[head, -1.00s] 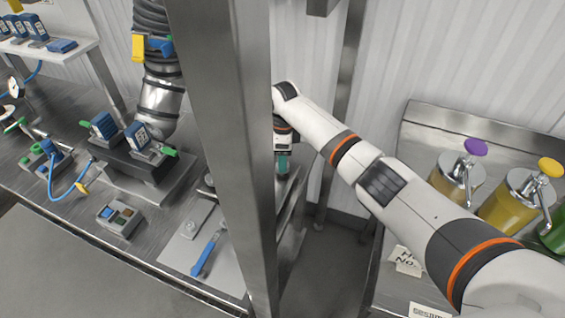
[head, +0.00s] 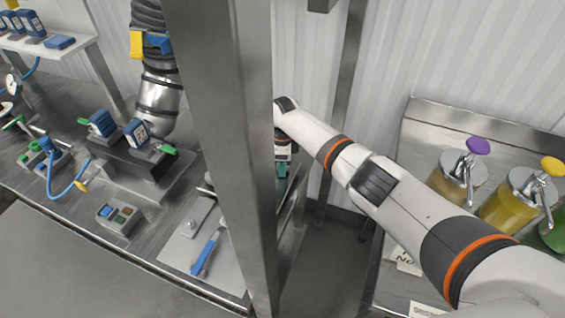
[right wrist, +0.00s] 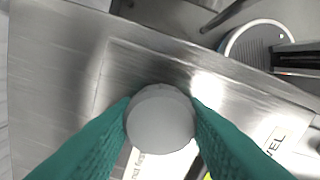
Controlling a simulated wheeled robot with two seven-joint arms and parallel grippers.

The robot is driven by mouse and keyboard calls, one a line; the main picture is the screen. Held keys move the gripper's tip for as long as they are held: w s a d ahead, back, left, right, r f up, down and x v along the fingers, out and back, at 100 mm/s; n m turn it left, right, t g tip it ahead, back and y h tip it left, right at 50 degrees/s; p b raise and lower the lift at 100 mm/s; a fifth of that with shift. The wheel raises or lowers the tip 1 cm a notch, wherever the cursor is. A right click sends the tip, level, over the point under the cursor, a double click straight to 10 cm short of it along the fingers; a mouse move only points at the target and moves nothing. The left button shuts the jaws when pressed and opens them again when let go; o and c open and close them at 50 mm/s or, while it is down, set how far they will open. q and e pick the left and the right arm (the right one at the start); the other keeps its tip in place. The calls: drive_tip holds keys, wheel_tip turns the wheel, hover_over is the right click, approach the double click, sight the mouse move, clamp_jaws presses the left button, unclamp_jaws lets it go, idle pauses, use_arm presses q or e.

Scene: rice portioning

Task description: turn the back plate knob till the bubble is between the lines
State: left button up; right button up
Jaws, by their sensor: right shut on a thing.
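In the right wrist view, a round grey knob (right wrist: 160,118) stands between the two green fingers of my right gripper (right wrist: 161,125), which is shut on it. In the head view my right gripper (head: 283,168) shows only in part, beside the steel post that hides the knob. A label with the letters "VEL" (right wrist: 277,139) lies at the right in the right wrist view. A small yellow-green patch (right wrist: 207,176) shows at the bottom edge, but I cannot make out a bubble or lines. My left gripper is not in view.
A steel post (head: 222,150) stands in front of the right gripper. The bench (head: 60,205) holds a button box (head: 118,216) and a blue-handled tool (head: 207,254). Pump jars (head: 510,203) stand at the right. A round grey part (right wrist: 258,45) lies near the knob.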

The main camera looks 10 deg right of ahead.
drive_tip(key=shift+n, duration=0.4)
